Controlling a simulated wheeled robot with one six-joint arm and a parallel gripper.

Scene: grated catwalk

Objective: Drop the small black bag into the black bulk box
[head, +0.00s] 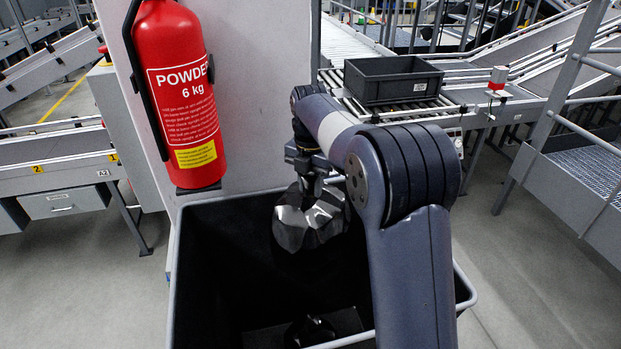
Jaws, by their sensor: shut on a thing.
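The small black bag (308,222) is crumpled and shiny. It hangs from my gripper (312,186), which is shut on its top. The bag is over the open mouth of the black bulk box (215,240), apart from its walls as far as I can see. The box stands below and in front of me, with a pale rim. Dark items (310,330) lie at its bottom, too dim to name. My arm covers part of the box's right side, and the fingertips are small and partly hidden.
A red fire extinguisher (178,95) hangs on a pale pillar (258,90) directly behind the box, left of my gripper. A grey tote (393,80) sits on a roller conveyor behind my arm. A metal railing and stair (570,150) stand at right. Grey floor is clear at right.

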